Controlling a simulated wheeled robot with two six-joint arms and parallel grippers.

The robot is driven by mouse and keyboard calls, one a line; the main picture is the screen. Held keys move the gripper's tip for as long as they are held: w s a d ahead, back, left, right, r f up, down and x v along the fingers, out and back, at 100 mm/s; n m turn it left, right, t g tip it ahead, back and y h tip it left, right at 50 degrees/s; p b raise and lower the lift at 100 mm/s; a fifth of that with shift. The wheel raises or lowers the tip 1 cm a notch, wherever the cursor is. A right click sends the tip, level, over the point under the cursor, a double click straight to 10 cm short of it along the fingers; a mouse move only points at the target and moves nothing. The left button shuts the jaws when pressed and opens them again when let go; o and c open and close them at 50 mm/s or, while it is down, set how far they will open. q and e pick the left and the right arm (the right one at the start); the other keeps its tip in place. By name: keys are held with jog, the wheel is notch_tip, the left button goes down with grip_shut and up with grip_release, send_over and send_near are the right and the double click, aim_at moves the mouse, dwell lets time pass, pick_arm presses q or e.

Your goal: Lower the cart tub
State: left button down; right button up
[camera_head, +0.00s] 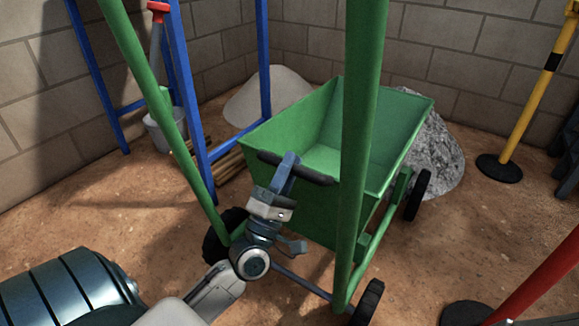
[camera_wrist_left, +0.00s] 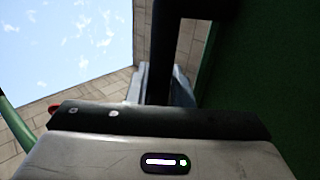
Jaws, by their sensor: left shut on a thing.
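The green cart tub (camera_head: 318,214) stands on a wheeled green frame (camera_head: 356,130), its open top facing up. It looks empty inside. A black handle bar (camera_head: 313,174) runs along its near wall. My left gripper (camera_head: 286,170) is shut on this handle bar, near its left part. In the left wrist view the dark handle bar (camera_wrist_left: 166,50) passes by the gripper, with the dark green tub wall (camera_wrist_left: 268,75) on the right. Parts of the tub are hidden behind a frame post and my gripper. My right gripper is not in view.
Blue posts (camera_head: 190,100) and a grey bucket (camera_head: 164,130) stand at the left. A pale sand heap (camera_head: 268,94) and a grey gravel heap (camera_head: 436,150) lie behind the cart. A yellow-black post (camera_head: 530,100) stands at the right.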

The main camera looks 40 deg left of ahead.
pick_arm(q)
jog(key=shift+f, duration=0.35)
jog(key=c, duration=1.3)
grip_release()
jog(key=v, duration=1)
jog(key=shift+s+f, duration=0.2)
jog(key=shift+s, duration=0.15)
jog(key=shift+s, duration=0.1)
